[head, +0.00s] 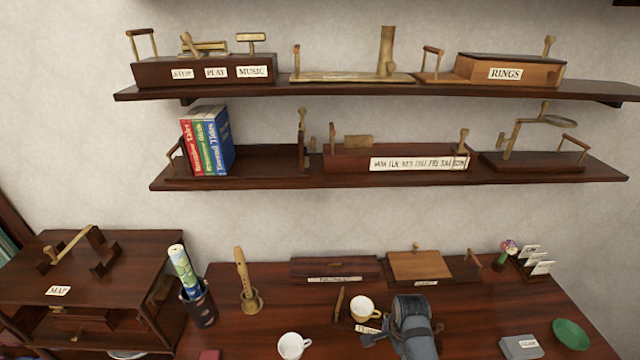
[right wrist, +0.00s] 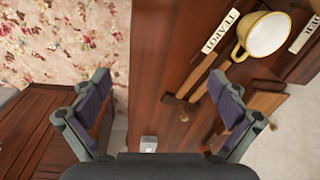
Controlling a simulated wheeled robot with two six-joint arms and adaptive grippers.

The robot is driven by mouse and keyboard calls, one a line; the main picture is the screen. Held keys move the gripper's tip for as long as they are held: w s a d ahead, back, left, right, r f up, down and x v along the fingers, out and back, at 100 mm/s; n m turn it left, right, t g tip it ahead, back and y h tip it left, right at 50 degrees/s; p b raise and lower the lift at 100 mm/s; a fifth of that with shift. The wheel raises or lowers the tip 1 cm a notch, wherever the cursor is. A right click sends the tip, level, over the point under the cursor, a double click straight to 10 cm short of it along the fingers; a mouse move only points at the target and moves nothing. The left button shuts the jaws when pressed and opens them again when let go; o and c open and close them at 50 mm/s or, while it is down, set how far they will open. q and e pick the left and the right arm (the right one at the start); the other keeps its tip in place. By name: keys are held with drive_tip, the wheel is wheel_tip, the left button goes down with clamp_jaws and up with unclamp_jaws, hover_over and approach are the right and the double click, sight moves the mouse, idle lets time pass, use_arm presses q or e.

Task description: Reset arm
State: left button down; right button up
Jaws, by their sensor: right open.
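My right gripper (right wrist: 165,110) is open and empty in the right wrist view, its two padded fingers spread wide above the dark wooden table (right wrist: 160,50). In the head view my right arm reaches over the table (head: 265,285) from the front edge, right of centre, and its fingers are not clearly seen there. A yellow cup (head: 363,308) stands just left of the arm, and it also shows near the right finger in the right wrist view (right wrist: 264,36). My left gripper is not in view.
A white mug (head: 293,345) stands near the front. A recorder (head: 246,280) stands on its base further left. A green bowl (head: 571,334) and a grey box (head: 520,347) are on the right. Two loaded wall shelves (head: 285,90) hang above. A map cabinet (head: 95,265) stands at left.

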drive_tip(key=s+d+r+n+t, duration=0.1)
drive_tip(key=s+d+r+n, duration=0.1)
drive_tip(key=s+r+n, duration=0.45)
drive_tip(key=s+d+r+n+t, duration=0.2)
drive_tip(key=s+d+r+n, duration=0.15)
drive_tip(key=s+n, duration=0.6)
wheel_tip(320, 180, down, 33)
drive_tip(key=s+d+g+b, duration=0.1)
drive_tip(key=d+g+b, duration=0.1)
drive_tip(key=b, duration=0.5)
use_arm(q)
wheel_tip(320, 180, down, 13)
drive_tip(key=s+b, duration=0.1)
drive_tip(key=b, duration=0.5)
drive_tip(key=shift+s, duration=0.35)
use_arm(e)
drive_tip(key=s+f, duration=1.9)
drive_tip(key=f, duration=0.3)
drive_tip(key=shift+d+f+g, duration=0.2)
drive_tip(key=shift+d+g, duration=0.2)
